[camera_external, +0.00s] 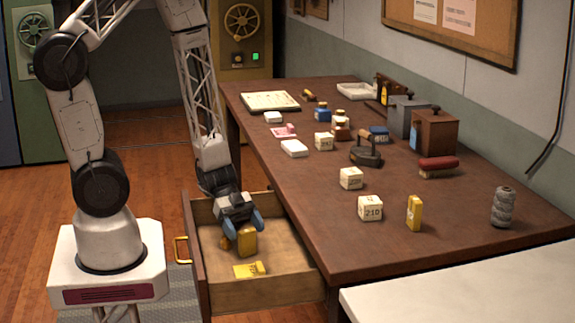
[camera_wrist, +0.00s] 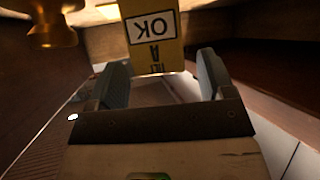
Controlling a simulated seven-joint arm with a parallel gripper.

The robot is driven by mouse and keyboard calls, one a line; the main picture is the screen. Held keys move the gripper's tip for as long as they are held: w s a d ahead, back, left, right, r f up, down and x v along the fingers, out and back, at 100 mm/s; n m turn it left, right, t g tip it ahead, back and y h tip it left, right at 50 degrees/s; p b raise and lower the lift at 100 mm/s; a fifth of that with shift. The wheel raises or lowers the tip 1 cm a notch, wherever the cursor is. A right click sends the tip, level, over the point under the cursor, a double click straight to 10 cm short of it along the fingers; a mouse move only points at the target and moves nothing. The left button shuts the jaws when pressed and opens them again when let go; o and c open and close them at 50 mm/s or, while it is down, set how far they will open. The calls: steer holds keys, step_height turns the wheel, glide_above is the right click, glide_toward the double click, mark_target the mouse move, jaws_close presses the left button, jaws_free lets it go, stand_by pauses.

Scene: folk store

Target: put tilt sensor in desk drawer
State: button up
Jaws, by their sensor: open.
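The open desk drawer (camera_external: 262,298) has yellow blocks in it. One yellow block (camera_external: 247,243) stands upright just below my gripper (camera_external: 240,229). In the wrist view this yellow block (camera_wrist: 155,50) carries an upside-down "OK" label and lettering that seems to read "TILT A", so it looks like the tilt sensor. My gripper (camera_wrist: 163,72) is open, its fingers apart on either side of the block's near end; I see no finger pressed on it.
A brass knob-like piece (camera_wrist: 52,25) is close at the upper left in the wrist view. The drawer has a yellow handle (camera_external: 181,250). The desk (camera_external: 310,215) holds white numbered cubes, another yellow block (camera_external: 414,212), a grey spool (camera_external: 502,207) and an iron (camera_external: 366,152).

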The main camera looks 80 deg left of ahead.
mark_target(247, 231)
steer(key=shift+v, duration=2.05)
step_height(247, 231, up, 7)
steer(key=shift+w, duration=0.15)
steer(key=w+a+r+n+t+y, duration=0.5)
steer(key=w+a+r+n+y, duration=0.35)
steer(key=a+r+y, duration=0.45)
steer(key=s+d+r+n+g, duration=0.2)
steer(key=s+d+r+g, duration=0.1)
steer(key=s+r, duration=0.3)
steer(key=s+d+r+n+g+h, duration=0.1)
steer(key=s+d+r+n+g, duration=0.2)
steer(key=s+r, duration=0.3)
steer(key=s+d, duration=0.1)
steer(key=s, duration=0.2)
steer(key=shift+d+r+n+h, duration=0.3)
steer(key=shift+d+r+n, duration=0.05)
steer(key=shift+r, duration=0.05)
